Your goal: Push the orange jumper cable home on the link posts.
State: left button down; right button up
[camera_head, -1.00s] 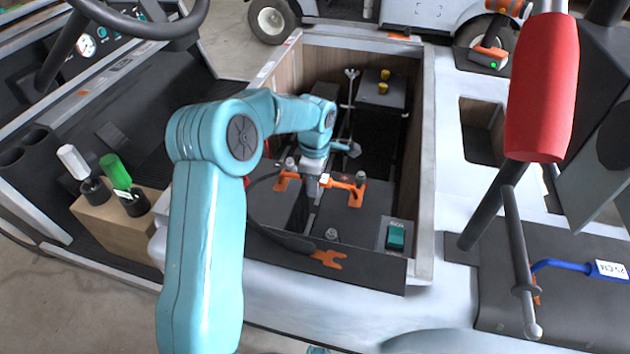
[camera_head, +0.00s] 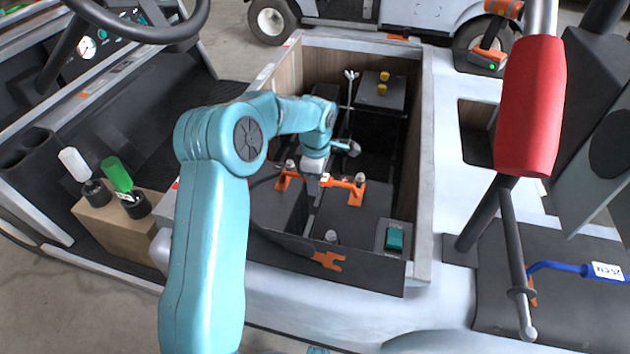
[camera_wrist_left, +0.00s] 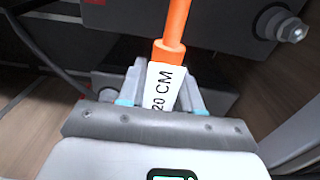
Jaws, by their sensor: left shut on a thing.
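The orange jumper cable (camera_head: 343,184) lies across the two black battery tops in the open bay, with an orange end at each metal link post, the left post (camera_head: 290,165) and the right post (camera_head: 360,178). I cannot tell how far down the ends sit. My left gripper (camera_head: 313,184) comes from above and is shut on the cable's middle. In the left wrist view the jaws (camera_wrist_left: 162,90) hold the white "20 CM" label, and the orange cable (camera_wrist_left: 175,25) runs up from it. The far end below the jaws is hidden. My right gripper is not in view.
The bay's pale rim (camera_head: 427,150) surrounds the batteries. A wooden block (camera_head: 110,222) with bottles stands at left.

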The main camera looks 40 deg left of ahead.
pick_arm(q)
jog(key=shift+w+a, duration=0.1)
jog(key=shift+w, duration=0.1)
jog(key=shift+w+a+p, duration=0.3)
jog(key=shift+w+p, duration=0.25)
jog(key=shift+p, duration=0.1)
jog(key=shift+w+a+p, duration=0.2)
jog(key=shift+w+p, duration=0.15)
jog(key=c, duration=0.7)
grip_release()
notch_tip(320, 180, up, 16)
jog(key=p, duration=0.5)
jog(key=shift+r, duration=0.2)
